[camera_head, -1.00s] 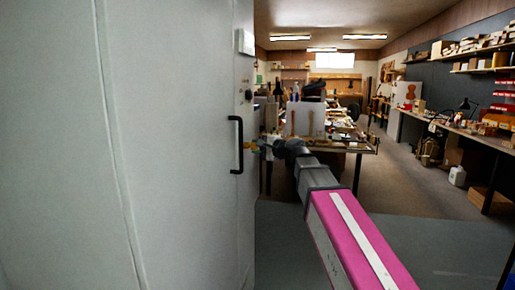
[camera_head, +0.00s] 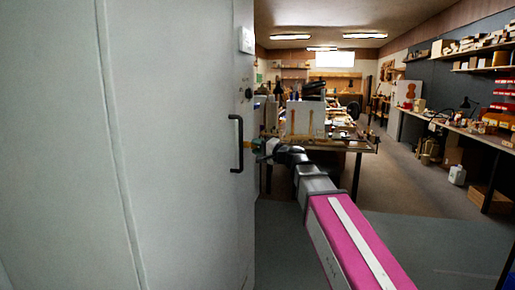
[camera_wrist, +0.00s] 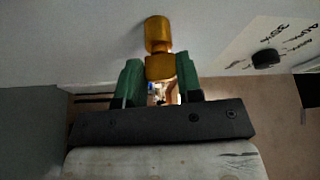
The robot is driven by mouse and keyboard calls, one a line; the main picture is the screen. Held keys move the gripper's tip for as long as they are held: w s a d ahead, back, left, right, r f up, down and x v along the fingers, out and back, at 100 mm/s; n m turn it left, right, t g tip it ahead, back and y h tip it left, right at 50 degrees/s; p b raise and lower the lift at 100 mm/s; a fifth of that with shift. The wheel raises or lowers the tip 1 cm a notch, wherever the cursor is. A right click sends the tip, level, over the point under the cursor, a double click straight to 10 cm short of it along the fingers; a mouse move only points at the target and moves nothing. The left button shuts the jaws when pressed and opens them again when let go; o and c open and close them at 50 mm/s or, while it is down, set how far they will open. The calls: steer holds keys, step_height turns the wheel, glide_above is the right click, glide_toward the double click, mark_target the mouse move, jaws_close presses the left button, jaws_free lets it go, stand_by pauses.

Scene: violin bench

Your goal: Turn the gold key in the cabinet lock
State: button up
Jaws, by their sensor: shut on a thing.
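The gold key (camera_wrist: 158,35) shows in the wrist view as a gold cylinder against the pale cabinet face, with a wider gold piece below it. My gripper (camera_wrist: 160,72) has its two green fingers on either side of that wider piece and is shut on it. In the head view my gripper (camera_head: 262,146) is at the edge of the grey-white cabinet (camera_head: 180,150), just right of its black handle (camera_head: 237,143). The key is too small there to make out clearly. The keyhole and the key's turn angle cannot be told.
A black round knob (camera_wrist: 266,58) and a white sign (camera_wrist: 240,40) with mirrored writing are right of the key in the wrist view. A cluttered workbench (camera_head: 340,148) stands behind my arm. Open floor (camera_head: 420,215) lies to the right.

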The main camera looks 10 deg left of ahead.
steer(key=shift+f+n+y, duration=0.15)
steer(key=shift+n+y, duration=0.35)
steer(key=shift+n, duration=0.75)
steer(key=shift+f+n+y, duration=0.1)
steer(key=shift+n+y, duration=0.4)
steer(key=shift+n, duration=0.75)
steer(key=o, duration=0.9)
steer(key=shift+d, duration=0.1)
